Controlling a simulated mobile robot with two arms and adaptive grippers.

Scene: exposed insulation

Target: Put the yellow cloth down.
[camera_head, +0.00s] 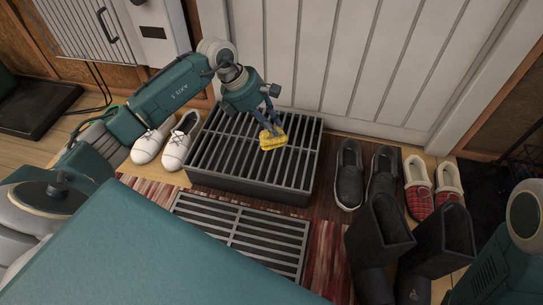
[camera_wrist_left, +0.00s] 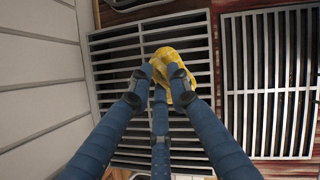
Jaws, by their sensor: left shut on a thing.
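The yellow cloth (camera_head: 272,139) is a small crumpled piece held in my left gripper (camera_head: 268,120). In the head view it hangs over the dark slatted rack (camera_head: 213,177), near the rack's middle and right side. In the left wrist view the cloth (camera_wrist_left: 174,58) sits between the blue fingers of my left gripper (camera_wrist_left: 166,80), with the rack's bars (camera_wrist_left: 110,78) behind it. I cannot tell whether the cloth touches the bars. The fingers are shut on it. My right gripper is not in view; only part of my right arm shows at the right edge.
A second flat grate (camera_head: 240,228) lies in front on a red striped rug (camera_head: 150,197). White shoes (camera_head: 147,145) stand left of the rack. Black shoes (camera_head: 349,172), red plaid slippers (camera_head: 419,190) and tall dark boots (camera_head: 380,240) stand to its right. A white panelled door (camera_head: 340,60) is behind.

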